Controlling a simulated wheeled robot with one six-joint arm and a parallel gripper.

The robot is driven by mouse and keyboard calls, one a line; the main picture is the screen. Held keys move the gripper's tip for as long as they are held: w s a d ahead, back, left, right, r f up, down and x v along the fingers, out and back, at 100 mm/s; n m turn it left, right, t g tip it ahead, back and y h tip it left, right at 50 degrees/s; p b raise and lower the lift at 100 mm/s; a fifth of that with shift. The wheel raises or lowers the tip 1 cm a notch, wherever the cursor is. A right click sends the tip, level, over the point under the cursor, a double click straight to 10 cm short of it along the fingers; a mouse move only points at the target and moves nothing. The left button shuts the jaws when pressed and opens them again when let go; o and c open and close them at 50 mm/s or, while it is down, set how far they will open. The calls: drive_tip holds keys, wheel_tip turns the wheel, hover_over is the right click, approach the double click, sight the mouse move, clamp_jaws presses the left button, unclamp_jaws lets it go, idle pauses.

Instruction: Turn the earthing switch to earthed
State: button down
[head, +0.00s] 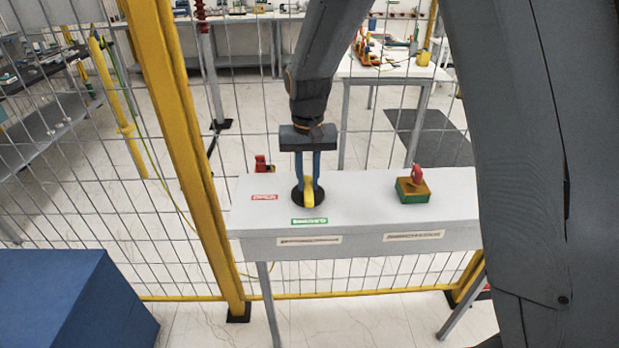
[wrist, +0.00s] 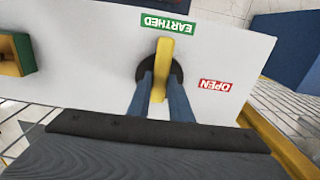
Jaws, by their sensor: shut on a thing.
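The earthing switch is a yellow handle (head: 309,197) on a black round disc (head: 296,197), set in a grey-white table-like panel. In the wrist view, the handle (wrist: 163,58) points at the green EARTHED label (wrist: 168,24). The red OPEN label (wrist: 214,85) is off to the right there. In the head view, the handle points to the front, towards the green label (head: 309,221), with the red label (head: 264,197) to its left. My gripper (head: 308,183) comes down from above, its two blue fingers shut on the handle. The fingers hide part of the handle.
A green and yellow box (head: 413,190) with a red piece on top stands to the right on the panel. A small red object (head: 262,163) is at the back left edge. Yellow-framed wire fencing (head: 185,150) surrounds the panel. A blue block (head: 75,300) is front left.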

sight(308, 184)
drive_tip(key=shift+w+r, duration=0.1)
drive_tip(key=c, duration=1.6)
unclamp_jaws()
drive_tip(key=shift+r+b, duration=1.1)
drive_tip(key=shift+r, duration=2.85)
